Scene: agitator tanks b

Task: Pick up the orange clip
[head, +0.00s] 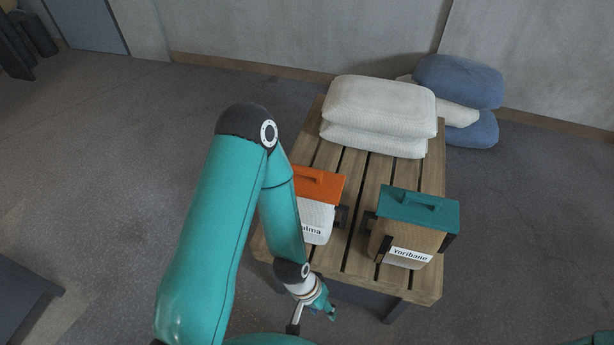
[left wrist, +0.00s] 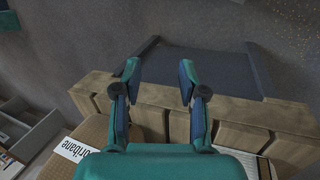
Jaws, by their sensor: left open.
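The orange clip (head: 320,184) sits on top of a white bag (head: 317,220) whose label reads "alma" where it shows. The bag stands on the slatted wooden table, and my left arm hides the left part of clip and bag. My left gripper (head: 322,308) is at the near edge of the table, nearer than the clip and apart from it. In the left wrist view the left gripper (left wrist: 160,72) is open with nothing between its fingers, over the table edge. The clip cannot be made out there. My right gripper is not in view.
A brown bag (head: 398,243) labelled "Yoribane" with a teal clip (head: 418,207) stands to the right on the wooden table (head: 345,256). White sacks (head: 378,105) lie at the table's back; blue sacks (head: 458,80) are piled behind. Floor left of the table is clear.

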